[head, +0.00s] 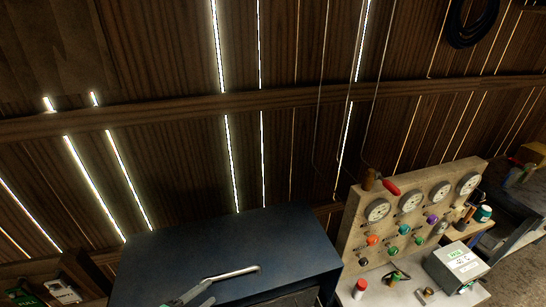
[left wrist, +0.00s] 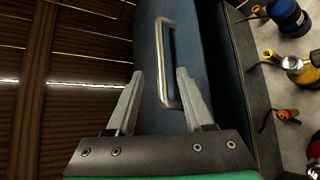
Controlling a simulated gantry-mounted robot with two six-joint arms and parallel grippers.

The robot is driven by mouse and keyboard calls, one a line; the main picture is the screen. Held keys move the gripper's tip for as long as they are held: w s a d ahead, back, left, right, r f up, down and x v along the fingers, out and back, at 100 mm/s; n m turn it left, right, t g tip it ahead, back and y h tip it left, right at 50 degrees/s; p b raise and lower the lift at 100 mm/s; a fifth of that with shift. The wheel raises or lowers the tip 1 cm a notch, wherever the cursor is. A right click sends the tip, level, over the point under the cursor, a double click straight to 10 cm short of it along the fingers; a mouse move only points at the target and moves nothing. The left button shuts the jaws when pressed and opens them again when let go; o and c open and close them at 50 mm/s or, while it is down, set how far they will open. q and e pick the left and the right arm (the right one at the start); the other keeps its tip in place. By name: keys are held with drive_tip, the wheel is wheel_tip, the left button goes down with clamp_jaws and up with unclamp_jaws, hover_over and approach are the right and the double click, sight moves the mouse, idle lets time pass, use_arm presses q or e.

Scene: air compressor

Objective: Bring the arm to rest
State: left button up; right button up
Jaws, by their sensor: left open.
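My left gripper (head: 203,292) shows at the bottom edge of the head view, only partly in frame. In the left wrist view its two grey fingers (left wrist: 160,72) are spread apart and nothing is held between them. A silver bar handle (head: 236,273) is on the dark blue box (head: 250,235). In the left wrist view the handle (left wrist: 164,62) runs from between the fingers to beyond their tips. Whether a finger touches it cannot be told. My right gripper is not in view.
A gauge panel (head: 352,240) with several dials and coloured knobs stands right of the blue box. A grey device (head: 457,267) and small bottles sit on the bench before it. A slatted wooden wall (head: 180,60) closes the back, with a black hose coil (head: 472,25) hung there.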

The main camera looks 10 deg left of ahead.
use_arm(q)
drive_tip(key=w+d+r+m+t+h, duration=0.1)
drive_tip(key=w+d+r+m+t, duration=0.2)
drive_tip(key=r, duration=0.8)
drive_tip(key=w+d+r+m+h, duration=0.1)
drive_tip(key=d+r+m, duration=0.3)
drive_tip(key=r, duration=0.7)
drive_tip(key=w+d+r+m+t+h, duration=0.15)
drive_tip(key=d+r, duration=0.35)
drive_tip(key=r, duration=0.6)
drive_tip(key=s+r+m+t, duration=0.3)
drive_tip(key=s+r+m, duration=0.1)
drive_tip(key=r, duration=0.6)
drive_tip(key=s+r+m+t, duration=0.3)
drive_tip(key=s+r, duration=0.2)
drive_tip(key=r, duration=0.4)
drive_tip(key=s+a+r+m+t+y, duration=0.4)
drive_tip(key=s+r+y, duration=0.2)
drive_tip(key=s, duration=0.1)
drive_tip(key=shift+s+a+r, duration=0.15)
drive_tip(key=shift+s+r, duration=0.1)
